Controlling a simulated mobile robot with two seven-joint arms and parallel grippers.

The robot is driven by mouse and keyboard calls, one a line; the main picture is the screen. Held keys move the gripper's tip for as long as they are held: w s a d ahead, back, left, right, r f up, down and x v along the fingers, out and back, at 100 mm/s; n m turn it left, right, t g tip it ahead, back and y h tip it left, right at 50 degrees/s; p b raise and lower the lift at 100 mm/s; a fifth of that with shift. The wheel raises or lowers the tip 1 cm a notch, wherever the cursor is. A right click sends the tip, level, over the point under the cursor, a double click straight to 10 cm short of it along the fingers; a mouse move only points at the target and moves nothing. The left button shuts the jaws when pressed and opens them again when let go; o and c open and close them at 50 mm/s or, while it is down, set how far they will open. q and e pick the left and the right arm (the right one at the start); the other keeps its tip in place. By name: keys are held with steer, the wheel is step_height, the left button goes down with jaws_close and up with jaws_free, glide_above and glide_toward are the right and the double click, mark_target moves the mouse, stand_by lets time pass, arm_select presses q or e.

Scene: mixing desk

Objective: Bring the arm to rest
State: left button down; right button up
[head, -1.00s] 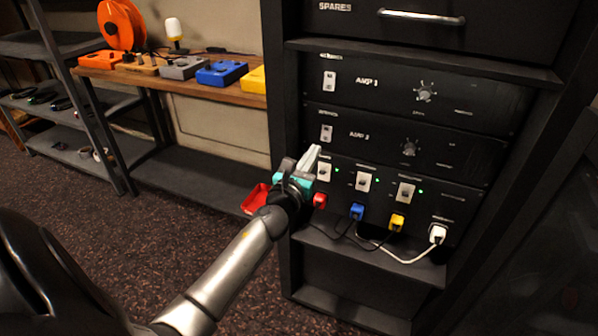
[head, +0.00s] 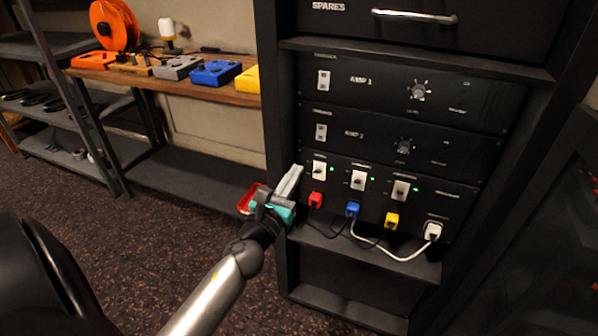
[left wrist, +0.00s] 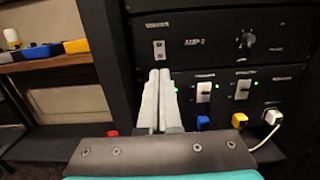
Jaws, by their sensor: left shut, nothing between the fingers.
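My left gripper (head: 288,184) is in front of the left edge of the black rack (head: 281,120) in the head view. Its pale fingers are closed together with nothing between them, and they also show in the left wrist view (left wrist: 158,98). The fingers point toward the rack's lower panel (head: 440,192), apart from the switches as far as I can tell. A red tray (head: 247,199) shows partly behind the gripper. My right gripper is not in view.
The lower panel has white switches with green lights and red (head: 316,200), blue (head: 352,209), yellow (head: 392,220) and white (head: 433,231) plugs. A wooden bench (head: 190,88) with coloured boxes and an orange reel (head: 114,25) stands left. Open carpet (head: 130,240) lies in front.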

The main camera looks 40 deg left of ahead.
arm_select(q)
steer(key=shift+f, duration=0.1)
steer(key=s+d+f+n+g+h, duration=0.15)
steer(key=s+f+n+g, duration=0.35)
steer(key=f, duration=0.6)
steer(key=s+d+f+n+g+p, duration=0.1)
steer(key=s+d+f+n, duration=0.1)
steer(key=f+n, duration=0.6)
steer(key=s+d+f+n+g+h, duration=0.1)
steer(key=s+d+f+n+g, duration=0.2)
steer(key=f, duration=1)
steer(key=s+d+f+n+g, duration=0.1)
steer(key=s+f+n, duration=0.3)
steer(key=s, duration=0.4)
steer(key=s+d+f+n+g+p, duration=0.1)
steer(key=s+f+n+g, duration=0.3)
steer(key=s, duration=0.5)
steer(key=s+d+f+n+g+h, duration=0.1)
steer(key=s+f+n+g, duration=0.1)
steer(key=s+f+n, duration=0.4)
steer(key=s+n, duration=0.1)
steer(key=s, duration=0.1)
steer(key=shift+s+d+f, duration=0.15)
steer(key=shift+s+d, duration=0.1)
steer(key=shift+s, duration=0.05)
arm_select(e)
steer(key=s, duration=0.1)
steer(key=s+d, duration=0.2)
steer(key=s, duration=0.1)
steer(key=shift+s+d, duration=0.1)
